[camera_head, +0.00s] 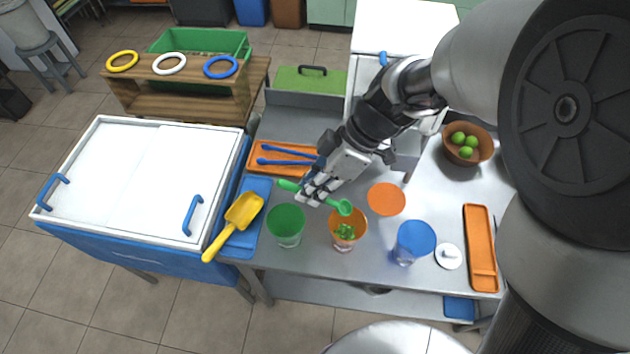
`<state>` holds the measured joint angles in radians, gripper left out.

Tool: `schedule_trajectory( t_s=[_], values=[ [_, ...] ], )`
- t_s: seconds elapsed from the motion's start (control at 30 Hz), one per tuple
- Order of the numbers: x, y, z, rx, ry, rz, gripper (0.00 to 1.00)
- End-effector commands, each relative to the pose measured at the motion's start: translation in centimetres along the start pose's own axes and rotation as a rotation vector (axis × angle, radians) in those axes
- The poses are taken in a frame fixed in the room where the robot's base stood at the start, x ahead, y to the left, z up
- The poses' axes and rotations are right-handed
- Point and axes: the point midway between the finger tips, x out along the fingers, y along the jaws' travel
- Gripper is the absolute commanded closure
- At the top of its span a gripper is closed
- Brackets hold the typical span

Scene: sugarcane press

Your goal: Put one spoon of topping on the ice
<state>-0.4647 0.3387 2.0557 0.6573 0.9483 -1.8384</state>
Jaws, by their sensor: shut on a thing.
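My gripper (312,194) is shut on a green spoon (332,203) by its handle. The spoon's bowl is at the right end, above the far rim of the orange cup (347,218); I cannot tell whether it touches the rim or carries anything. Green bits show in the orange cup. A green cup (286,222) stands to its left and a blue cup (414,240) to its right. An orange disc (386,199) lies behind and to the right of the orange cup. I cannot make out any ice.
A yellow scoop (241,214) lies on a blue tray (262,190) at left. Blue utensils (287,161) lie in an orange tray (262,147) behind. A white-lidded chest (130,180) is at far left. At right are a lime bowl (480,134) and a long orange tray (480,245).

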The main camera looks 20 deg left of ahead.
Motion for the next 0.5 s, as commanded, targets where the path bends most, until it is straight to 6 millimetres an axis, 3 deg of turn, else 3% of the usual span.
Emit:
schedule_trajectory(
  t_s=[0.5],
  values=[
    [0.93, 0.07, -1.12, 0.041, -0.253, -0.004, 1.00]
  ],
)
